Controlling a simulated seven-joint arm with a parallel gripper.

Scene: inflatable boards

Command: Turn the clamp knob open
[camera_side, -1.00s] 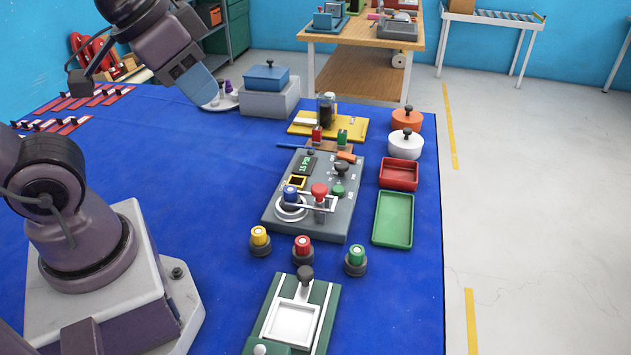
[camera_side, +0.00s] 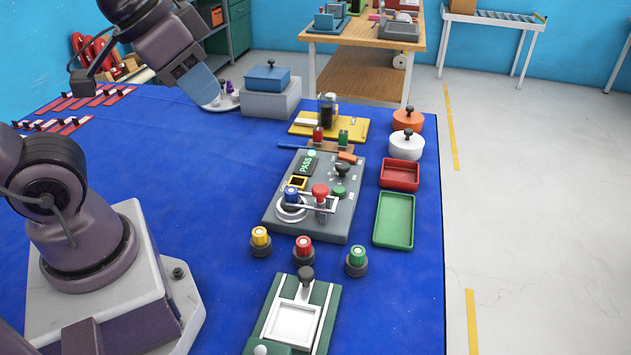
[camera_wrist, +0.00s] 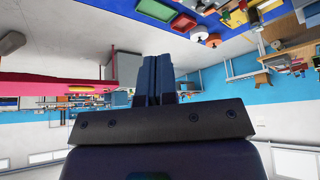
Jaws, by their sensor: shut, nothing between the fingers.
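A grey test panel (camera_side: 335,222) lies on the blue table. A red knob (camera_side: 320,191) stands on a metal clamp bar (camera_side: 325,206) at its front. A blue-topped valve piece (camera_side: 291,194) sits beside the bar, in a silver ring. The panel's display (camera_side: 306,166) reads PASS, with a lit green lamp (camera_side: 311,154) above it. My gripper (camera_side: 208,90) is far to the upper left of the panel, raised and empty. In the wrist view its fingers (camera_wrist: 160,78) are together. A black knob (camera_side: 342,170) and a green button (camera_side: 339,192) are on the panel's right.
Yellow, red and green capped pieces (camera_side: 303,250) stand in front of the panel. A green fixture (camera_side: 325,310) lies nearer. A red tray (camera_side: 400,174), a green tray (camera_side: 393,220) and lidded pots (camera_side: 406,145) are at right. A blue box (camera_side: 267,77) stands near my gripper.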

